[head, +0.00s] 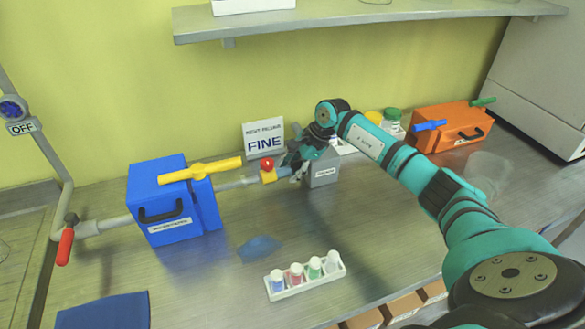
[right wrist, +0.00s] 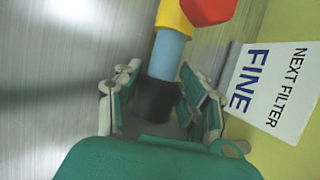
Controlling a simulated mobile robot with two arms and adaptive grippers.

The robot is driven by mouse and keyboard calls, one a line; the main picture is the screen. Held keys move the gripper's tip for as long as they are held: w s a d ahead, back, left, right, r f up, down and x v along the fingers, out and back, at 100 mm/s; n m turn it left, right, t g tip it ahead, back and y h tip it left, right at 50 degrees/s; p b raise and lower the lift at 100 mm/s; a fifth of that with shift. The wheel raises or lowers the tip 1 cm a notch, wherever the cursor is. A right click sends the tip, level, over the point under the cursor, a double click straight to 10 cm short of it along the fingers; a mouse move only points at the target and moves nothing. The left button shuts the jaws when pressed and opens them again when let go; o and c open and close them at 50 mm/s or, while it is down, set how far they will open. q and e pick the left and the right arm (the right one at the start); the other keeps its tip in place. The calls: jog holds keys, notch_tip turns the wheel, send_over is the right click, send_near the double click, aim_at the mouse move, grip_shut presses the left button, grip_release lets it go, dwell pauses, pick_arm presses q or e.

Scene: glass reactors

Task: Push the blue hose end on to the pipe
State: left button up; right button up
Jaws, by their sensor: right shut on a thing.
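My right gripper (head: 299,168) is at the right end of the pipe run (head: 236,182) that comes out of the blue box (head: 172,206). In the right wrist view its fingers (right wrist: 160,100) are around a black cylinder (right wrist: 153,101), from which a light blue tube section (right wrist: 167,56) runs up to the yellow fitting (right wrist: 173,18). The blue section appears to meet the yellow fitting; I cannot tell whether it is over the pipe or only against it. A red knob (right wrist: 206,9) sits beside the fitting. My left gripper is out of view.
A grey labelled box (head: 323,174) stands close right of the gripper, with a "FINE" sign (head: 263,139) behind. A rack of vials (head: 304,278) and a blue patch (head: 258,248) are in front. An orange box (head: 449,127) is at the right. The shelf (head: 370,18) overhangs the back.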

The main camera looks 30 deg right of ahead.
grip_shut()
jog(key=a, duration=0.2)
jog(key=w+a+b, duration=0.1)
jog(key=a, duration=0.1)
jog(key=shift+a, duration=0.15)
jog(key=shift+o, duration=1.9)
grip_release()
jog(key=o, duration=0.5)
jog(key=shift+a, duration=0.1)
jog(key=shift+r, duration=0.15)
jog(key=shift+s+d+r, duration=0.1)
jog(key=shift+d+r, duration=0.2)
jog(key=shift+d, duration=0.05)
jog(key=v, duration=1.1)
jog(key=shift+a, duration=0.15)
